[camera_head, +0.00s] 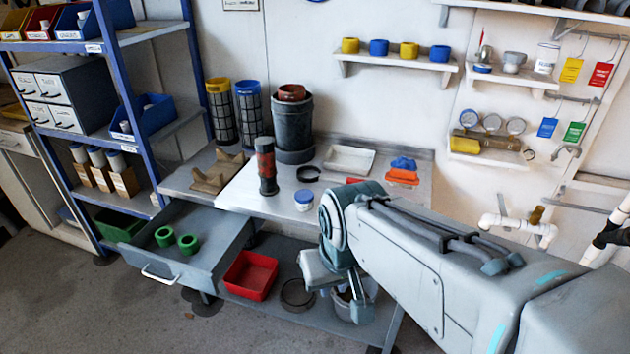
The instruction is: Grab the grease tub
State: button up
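A small white tub with a blue band (304,199), which looks like the grease tub, stands upright near the front edge of the workbench (255,203). Any lettering on it is too small to read. My arm reaches in from the lower right. My gripper (338,290) hangs from the wrist in front of the bench, lower in the picture and to the right of the tub, apart from it. The fingers are partly hidden by my own arm, and I cannot tell their opening.
An open drawer (190,242) with green rings juts out at left. A red bin (250,275) sits on the lower shelf.

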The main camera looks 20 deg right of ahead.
aim_at(303, 207)
jog(key=z, duration=0.2)
jog(key=i, duration=0.5)
jog(key=z, duration=0.1)
jog(key=k, duration=0.45)
jog(key=u, duration=0.6)
jog(key=i, duration=1.15)
jog(key=z, duration=0.9)
